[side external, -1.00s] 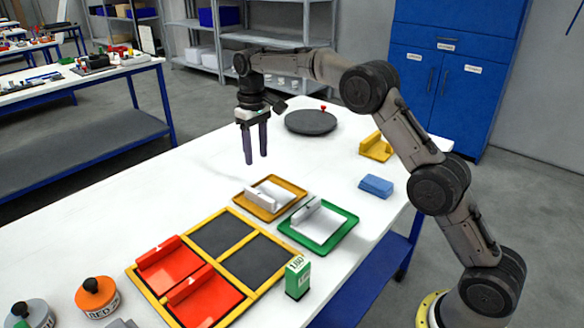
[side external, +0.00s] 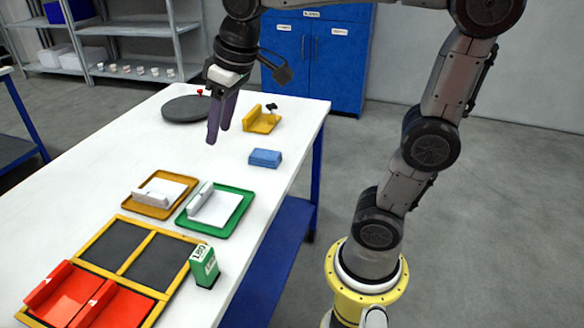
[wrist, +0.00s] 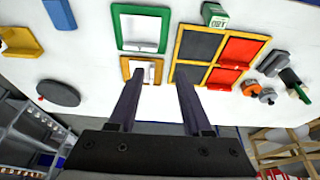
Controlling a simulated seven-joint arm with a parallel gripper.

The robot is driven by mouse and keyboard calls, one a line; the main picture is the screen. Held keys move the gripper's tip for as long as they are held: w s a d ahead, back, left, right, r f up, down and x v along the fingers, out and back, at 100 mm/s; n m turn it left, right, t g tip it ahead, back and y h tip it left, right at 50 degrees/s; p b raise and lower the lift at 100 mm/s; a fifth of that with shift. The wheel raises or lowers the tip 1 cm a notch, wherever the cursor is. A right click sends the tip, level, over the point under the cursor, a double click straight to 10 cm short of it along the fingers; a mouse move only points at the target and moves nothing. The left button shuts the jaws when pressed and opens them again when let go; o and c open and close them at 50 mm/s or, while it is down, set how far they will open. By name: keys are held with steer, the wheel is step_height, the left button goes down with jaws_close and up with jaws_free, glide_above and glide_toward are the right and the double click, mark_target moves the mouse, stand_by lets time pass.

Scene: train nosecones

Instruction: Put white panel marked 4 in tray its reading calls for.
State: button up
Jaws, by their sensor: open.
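My gripper (side external: 218,134) is open and empty, with its fingers pointing down above the table behind the trays. A white panel (side external: 213,210) with a raised edge sits in the green tray (side external: 183,224). A second white piece (side external: 165,192) with a raised edge sits in the orange-yellow tray (side external: 139,208). I cannot read a 4 on either. In the wrist view the orange-yellow tray (wrist: 125,75) lies between my open fingers (wrist: 158,80), with the green tray (wrist: 122,38) beyond it. A green block (side external: 205,266) carries a label that looks like 1.80.
A yellow-framed case (side external: 131,266) has red parts in its near compartments and dark empty ones behind. A blue block (side external: 265,158), a yellow bracket (side external: 262,122) and a dark round disc (side external: 187,108) with a red knob stand farther back. The table between disc and trays is clear.

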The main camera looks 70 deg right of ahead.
steer(key=s+f+t, duration=0.1)
steer(key=s+f, duration=0.2)
steer(key=s, duration=0.3)
steer(key=s+f, duration=0.3)
steer(key=s, duration=0.4)
steer(key=shift+s+a+f+t, duration=0.2)
steer(key=shift+s+f+t, duration=0.1)
steer(key=shift+f+t, duration=0.1)
